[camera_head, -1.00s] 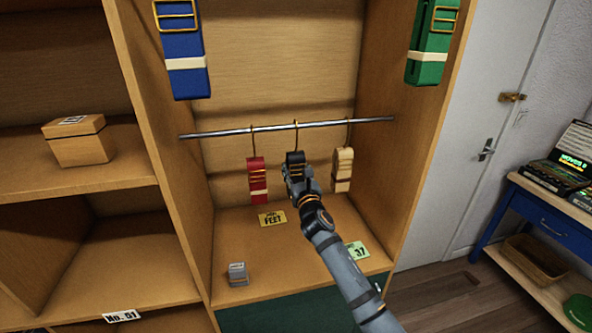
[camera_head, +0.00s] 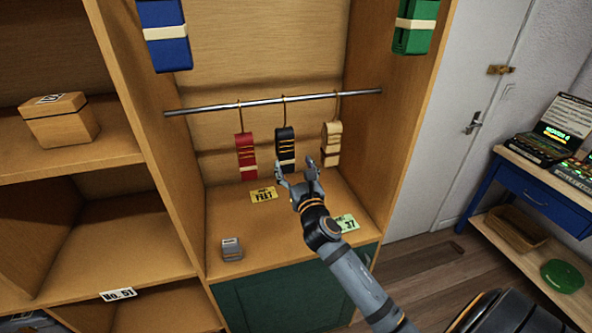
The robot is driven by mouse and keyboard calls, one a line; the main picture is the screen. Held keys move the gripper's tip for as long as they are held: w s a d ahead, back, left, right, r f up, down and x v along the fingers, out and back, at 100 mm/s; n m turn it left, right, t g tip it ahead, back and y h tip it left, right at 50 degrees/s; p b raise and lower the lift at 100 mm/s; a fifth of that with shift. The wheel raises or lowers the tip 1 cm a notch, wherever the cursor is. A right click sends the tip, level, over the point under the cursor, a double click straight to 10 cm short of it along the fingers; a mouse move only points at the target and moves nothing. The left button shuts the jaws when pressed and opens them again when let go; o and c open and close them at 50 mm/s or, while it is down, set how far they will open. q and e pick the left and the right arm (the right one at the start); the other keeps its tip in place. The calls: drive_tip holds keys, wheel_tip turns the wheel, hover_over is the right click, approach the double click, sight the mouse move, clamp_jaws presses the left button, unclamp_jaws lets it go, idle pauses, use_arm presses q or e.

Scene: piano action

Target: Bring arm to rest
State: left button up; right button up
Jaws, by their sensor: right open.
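My right gripper (camera_head: 296,181) is open and empty in the cabinet opening, just below and in front of the hanging straps. Its arm comes in from the bottom right. A black strap bundle (camera_head: 286,147) hangs by a hook from the metal rod (camera_head: 225,105), apart from the fingers. A red strap bundle (camera_head: 246,156) hangs to its left and a cream one (camera_head: 331,146) to its right. My left gripper is not in view.
The wooden cabinet's floor holds a yellow "FEET" card (camera_head: 263,195), a green "37" card (camera_head: 346,223) and a small grey box (camera_head: 231,249). Blue (camera_head: 166,45) and green (camera_head: 413,30) straps hang above. A blue-drawered table (camera_head: 540,196) stands at right.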

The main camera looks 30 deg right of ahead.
drive_tip(key=shift+v, duration=1.05)
